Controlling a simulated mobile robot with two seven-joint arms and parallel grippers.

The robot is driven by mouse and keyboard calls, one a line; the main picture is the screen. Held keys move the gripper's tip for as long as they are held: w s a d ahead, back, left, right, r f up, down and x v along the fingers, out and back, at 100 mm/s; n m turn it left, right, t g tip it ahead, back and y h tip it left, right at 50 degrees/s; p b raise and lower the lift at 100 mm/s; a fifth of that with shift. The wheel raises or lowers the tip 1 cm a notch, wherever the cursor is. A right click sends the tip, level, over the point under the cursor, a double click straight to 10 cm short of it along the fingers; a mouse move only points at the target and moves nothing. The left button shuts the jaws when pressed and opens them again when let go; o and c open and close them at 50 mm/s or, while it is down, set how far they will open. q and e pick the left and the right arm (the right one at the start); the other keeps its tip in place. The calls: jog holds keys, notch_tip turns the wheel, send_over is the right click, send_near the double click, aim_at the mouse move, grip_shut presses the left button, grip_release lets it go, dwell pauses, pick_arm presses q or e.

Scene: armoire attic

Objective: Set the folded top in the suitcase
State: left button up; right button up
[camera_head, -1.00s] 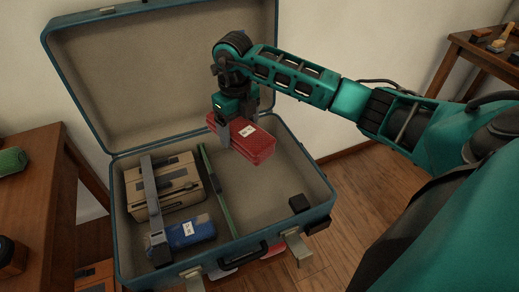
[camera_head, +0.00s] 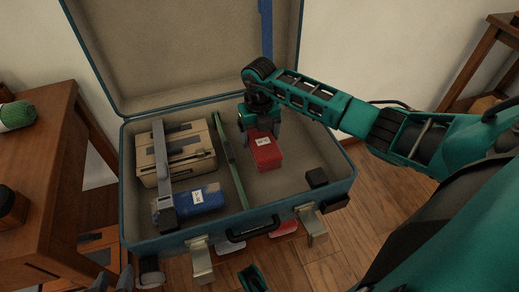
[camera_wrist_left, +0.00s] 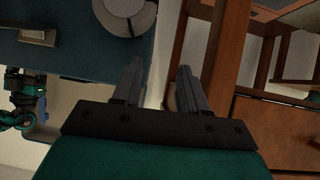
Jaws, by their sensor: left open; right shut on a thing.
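The red folded top (camera_head: 267,155), with a white label, is in the right compartment of the open suitcase (camera_head: 341,185). My right gripper (camera_head: 262,133) is shut on it from above. I cannot tell whether the top touches the suitcase floor. A green divider (camera_head: 230,160) stands just left of the top. My left gripper (camera_head: 112,282) is at the bottom edge of the head view, outside the suitcase's front left. In the left wrist view my left gripper (camera_wrist_left: 158,85) is open, with nothing visible between its fingers.
The left compartment holds a beige folded bundle (camera_head: 192,166) and a blue labelled bundle (camera_head: 206,201), with a grey strap (camera_head: 161,160) across. A small black block (camera_head: 317,177) is in the front right corner. A wooden table (camera_head: 45,170) stands left.

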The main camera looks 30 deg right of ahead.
jog(key=shift+f, duration=0.6)
notch_tip(320, 180, down, 4)
jog(key=shift+r+b, duration=0.2)
jog(key=shift+b, duration=0.6)
pick_arm(q)
jog(key=shift+w+d, duration=0.3)
jog(key=shift+d, duration=0.15)
pick_arm(e)
jog(key=shift+f, duration=0.15)
pick_arm(q)
jog(key=shift+f, duration=0.15)
pick_arm(e)
jog(key=o, duration=1)
